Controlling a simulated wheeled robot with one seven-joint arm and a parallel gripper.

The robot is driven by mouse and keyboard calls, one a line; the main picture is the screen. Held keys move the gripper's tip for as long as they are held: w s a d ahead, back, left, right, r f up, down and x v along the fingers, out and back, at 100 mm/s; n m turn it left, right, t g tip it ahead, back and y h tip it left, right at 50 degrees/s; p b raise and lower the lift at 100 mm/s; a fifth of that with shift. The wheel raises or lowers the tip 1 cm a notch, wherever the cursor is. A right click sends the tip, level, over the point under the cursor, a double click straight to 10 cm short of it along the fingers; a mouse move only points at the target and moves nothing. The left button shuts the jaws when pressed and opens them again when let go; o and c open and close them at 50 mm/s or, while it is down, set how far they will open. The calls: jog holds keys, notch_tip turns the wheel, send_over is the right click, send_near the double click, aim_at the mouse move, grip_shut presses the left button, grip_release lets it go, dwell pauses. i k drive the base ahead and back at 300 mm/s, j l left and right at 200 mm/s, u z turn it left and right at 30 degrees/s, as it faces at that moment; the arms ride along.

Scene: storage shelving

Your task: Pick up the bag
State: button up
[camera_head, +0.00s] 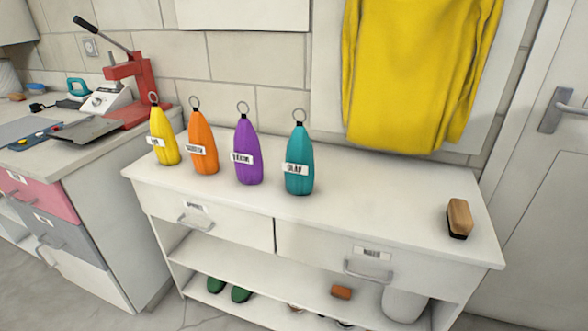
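Several small bag-shaped items stand upright in a row on the white cabinet top (385,205). Each tapers to a dark neck with a metal ring and has a white label strip. From left they are yellow (165,150), orange (205,160), purple (248,172) and teal (299,182). They stand apart from each other. I cannot tell which one is the bag of the task. The label writing is too small to read surely. My gripper is not in view.
A wooden brush (459,216) lies at the cabinet's right. Yellow cloth (415,70) hangs behind. A red press (130,85) stands on the left counter. Green shoes (240,294) and a white container (403,305) are on lower shelves. The top between teal item and brush is clear.

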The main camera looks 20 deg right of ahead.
aim_at(299, 167)
jog(key=i+j+z, duration=0.3)
jog(key=i+j, duration=0.15)
jog(key=j, duration=0.3)
jog(key=i+j+z, duration=0.15)
jog(key=j, duration=0.25)
jog(key=i+j+z, duration=0.1)
jog(key=i+j, duration=0.15)
jog(key=j, duration=0.15)
